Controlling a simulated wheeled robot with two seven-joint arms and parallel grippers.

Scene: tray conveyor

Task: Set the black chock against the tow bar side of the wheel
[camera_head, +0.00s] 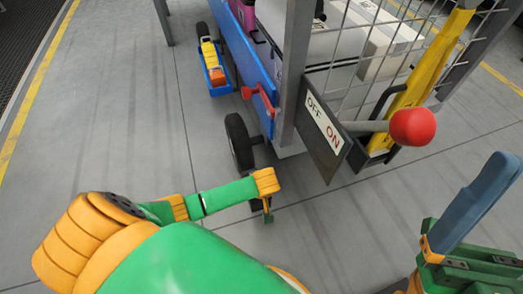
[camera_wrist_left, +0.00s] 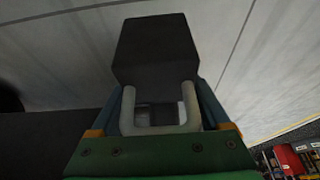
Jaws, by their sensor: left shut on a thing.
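The black chock (camera_wrist_left: 155,48) is in my left gripper (camera_head: 267,212), with a pale U-shaped handle (camera_wrist_left: 188,105) between the fingers in the left wrist view. In the head view my gripper is low over the floor, just in front of the black wheel (camera_head: 239,143) of the blue cart (camera_head: 250,62). The chock is mostly hidden there by my wrist. I cannot tell whether it touches the floor or wheel. A yellow bar (camera_head: 425,75) with a black end stands at the cart's right; I cannot tell if it is the tow bar. My right gripper (camera_head: 478,205) is at the lower right, its opening unclear.
A lever with a red ball (camera_head: 412,127) and an OFF/ON plate (camera_head: 325,125) stick out near the cart's corner post (camera_head: 293,70).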

